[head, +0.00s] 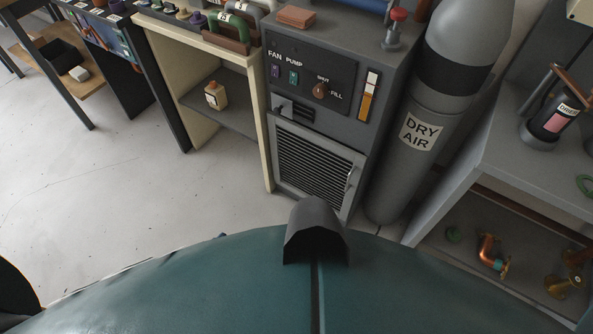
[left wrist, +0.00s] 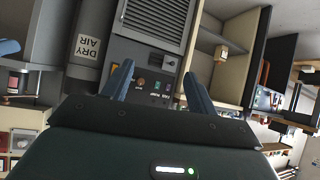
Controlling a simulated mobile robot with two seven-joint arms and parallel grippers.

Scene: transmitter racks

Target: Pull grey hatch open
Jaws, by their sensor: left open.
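The grey hatch (head: 277,172) is a framed panel with dark louvres low on the front of the grey cabinet. It looks shut, flush with the front. Its upright bar handle (head: 351,178) is on the right side. The hatch (left wrist: 187,42) also shows in the left wrist view at the top, with the picture turned over. My left gripper (left wrist: 159,69) shows there as two blue fingers, spread apart and empty, with the cabinet front beyond them. I see no contact with the hatch or handle. My left gripper is not in the head view, and my right gripper is in neither view.
Above the hatch is a control panel (head: 340,65) with switches and a brown knob. A grey DRY AIR cylinder (head: 400,175) stands close on the right. A cream shelf unit (head: 160,60) is on the left. The floor (head: 120,190) in front is clear at left.

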